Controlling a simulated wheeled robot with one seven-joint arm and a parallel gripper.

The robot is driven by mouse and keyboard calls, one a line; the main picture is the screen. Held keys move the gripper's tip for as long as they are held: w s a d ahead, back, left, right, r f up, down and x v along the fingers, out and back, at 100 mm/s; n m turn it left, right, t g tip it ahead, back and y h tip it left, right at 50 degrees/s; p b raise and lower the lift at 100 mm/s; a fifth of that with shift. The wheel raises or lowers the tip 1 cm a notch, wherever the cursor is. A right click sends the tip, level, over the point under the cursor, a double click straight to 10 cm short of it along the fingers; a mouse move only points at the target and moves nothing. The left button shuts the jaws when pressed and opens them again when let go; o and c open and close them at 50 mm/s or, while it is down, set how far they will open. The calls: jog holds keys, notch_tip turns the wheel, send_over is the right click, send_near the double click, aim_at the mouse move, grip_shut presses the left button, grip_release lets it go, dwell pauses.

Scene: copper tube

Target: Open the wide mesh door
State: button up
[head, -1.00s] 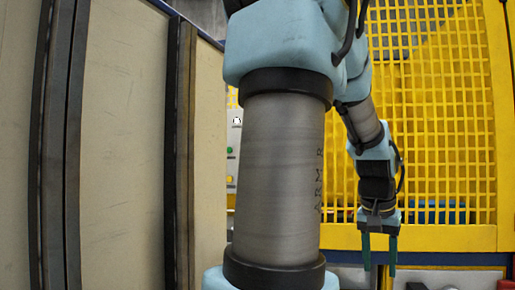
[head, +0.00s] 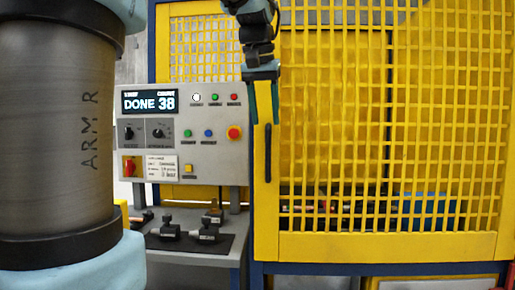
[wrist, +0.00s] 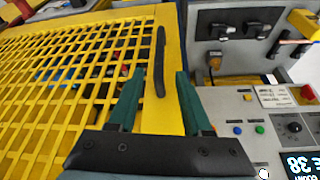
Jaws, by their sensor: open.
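The wide mesh door (head: 345,130) is a yellow frame filled with yellow grid. It looks shut, its left upright beside the control panel. A black vertical bar handle (head: 268,152) is on that upright. The door (wrist: 75,85) and handle (wrist: 160,62) also show in the wrist view. My gripper (head: 265,118) points down in the head view, its fingertips at the height of the handle's top end. In the wrist view my gripper (wrist: 156,77) has its two green fingers apart, with the handle between and beyond the tips. It holds nothing; touching cannot be told.
A grey control panel (head: 182,135) with buttons, knobs and a display reading "DONE 38" stands left of the door. Below it a shelf (head: 150,243) carries dark clamp-like tools. A blue box (head: 425,210) and red parts show behind the mesh. My arm hides the far left.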

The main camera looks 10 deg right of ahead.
aim_at(269, 151)
jog(key=p+x, duration=0.1)
jog(key=x, duration=0.9)
jog(key=shift+f, duration=0.15)
grip_shut()
dwell(1.1)
